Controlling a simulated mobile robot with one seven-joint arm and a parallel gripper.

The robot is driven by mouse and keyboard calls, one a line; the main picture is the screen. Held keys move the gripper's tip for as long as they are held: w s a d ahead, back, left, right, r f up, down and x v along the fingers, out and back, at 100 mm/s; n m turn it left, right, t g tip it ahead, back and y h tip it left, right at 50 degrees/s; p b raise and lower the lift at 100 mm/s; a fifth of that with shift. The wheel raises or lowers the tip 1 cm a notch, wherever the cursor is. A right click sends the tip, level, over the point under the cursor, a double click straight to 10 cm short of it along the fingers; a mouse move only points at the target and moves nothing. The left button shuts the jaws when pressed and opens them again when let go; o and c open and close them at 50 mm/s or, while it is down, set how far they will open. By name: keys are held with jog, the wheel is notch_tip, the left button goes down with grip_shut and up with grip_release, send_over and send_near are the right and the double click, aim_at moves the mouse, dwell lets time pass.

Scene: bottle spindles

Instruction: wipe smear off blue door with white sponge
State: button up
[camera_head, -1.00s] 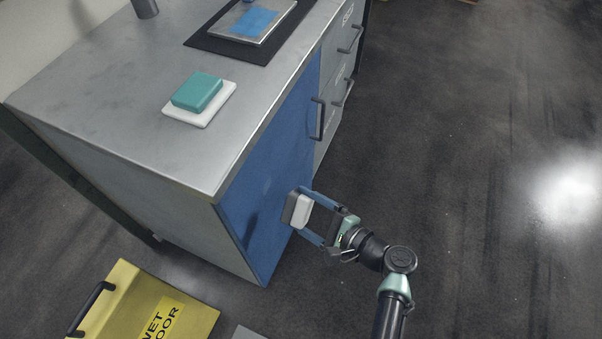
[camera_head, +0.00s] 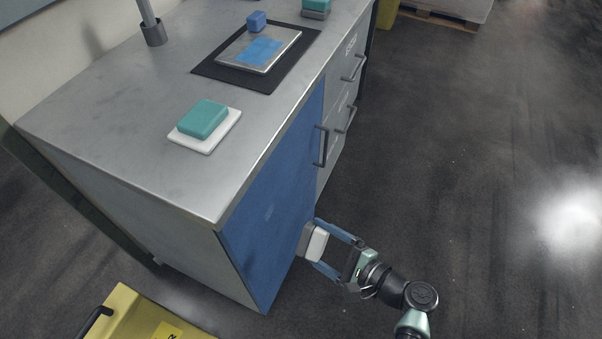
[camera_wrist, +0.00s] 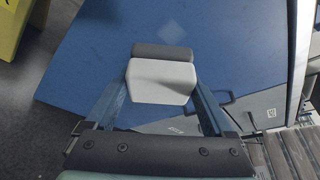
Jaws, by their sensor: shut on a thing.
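My gripper (camera_head: 318,245) is shut on the white sponge (camera_head: 317,245), which has a grey layer on its door side. The sponge also shows between the blue fingers in the wrist view (camera_wrist: 160,82), with its grey layer (camera_wrist: 162,52) beyond it. The blue door (camera_head: 262,240) is the front panel of the metal cabinet. The sponge is at the lower right part of the door; I cannot tell whether it touches. A faint lighter patch, possibly the smear (camera_head: 268,213), shows on the door, and also in the wrist view (camera_wrist: 171,30).
The door's dark handle (camera_head: 322,146) is above my gripper, with grey drawers (camera_head: 345,100) beyond. A teal sponge (camera_head: 203,118) on a white block (camera_head: 207,143) lies on the cabinet top. Floor to the right is clear.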

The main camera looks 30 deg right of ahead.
jog(key=w+a, duration=0.4)
jog(key=w, duration=0.1)
jog(key=shift+w+p, duration=0.2)
jog(key=shift+p, duration=0.2)
jog(key=shift+w+a, duration=0.8)
jog(key=shift+w, duration=0.05)
dwell(0.9)
jog(key=shift+w+d, duration=0.1)
